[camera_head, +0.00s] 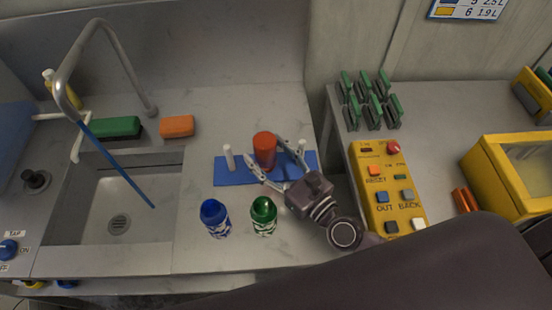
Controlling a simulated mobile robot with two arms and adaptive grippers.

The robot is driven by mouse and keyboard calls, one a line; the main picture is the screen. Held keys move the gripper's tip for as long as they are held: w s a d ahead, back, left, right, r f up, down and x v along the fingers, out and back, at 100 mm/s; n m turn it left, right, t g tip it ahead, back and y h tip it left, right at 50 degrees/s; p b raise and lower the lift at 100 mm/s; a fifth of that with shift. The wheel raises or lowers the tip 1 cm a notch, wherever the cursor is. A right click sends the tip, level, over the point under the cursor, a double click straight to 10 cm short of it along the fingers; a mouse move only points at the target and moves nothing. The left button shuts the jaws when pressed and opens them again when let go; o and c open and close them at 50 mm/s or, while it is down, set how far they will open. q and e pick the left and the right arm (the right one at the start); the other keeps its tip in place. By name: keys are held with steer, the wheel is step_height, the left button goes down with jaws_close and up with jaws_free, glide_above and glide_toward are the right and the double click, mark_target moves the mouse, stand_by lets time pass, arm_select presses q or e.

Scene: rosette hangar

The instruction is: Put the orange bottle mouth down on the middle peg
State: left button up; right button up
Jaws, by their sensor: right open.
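The orange bottle (265,146) stands upright at the middle of the blue peg board (236,178), between the white left peg (228,158) and the white right peg (301,148). Its flat end faces up and no cap shows. The middle peg is hidden, and the bottle's lower end is partly hidden. My right gripper (264,153) is open, with one finger on each side of the bottle. I cannot tell if the fingers touch it. My left gripper is not in view.
A blue bottle (215,218) and a green bottle (264,216) stand in front of the board. A sink (120,200) with a tall faucet is at left. A yellow button panel (386,190) is at right. The counter behind the board is clear.

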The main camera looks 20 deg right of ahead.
steer(key=v, duration=1.1)
steer(key=shift+s+d, duration=0.1)
steer(key=shift+s, duration=0.3)
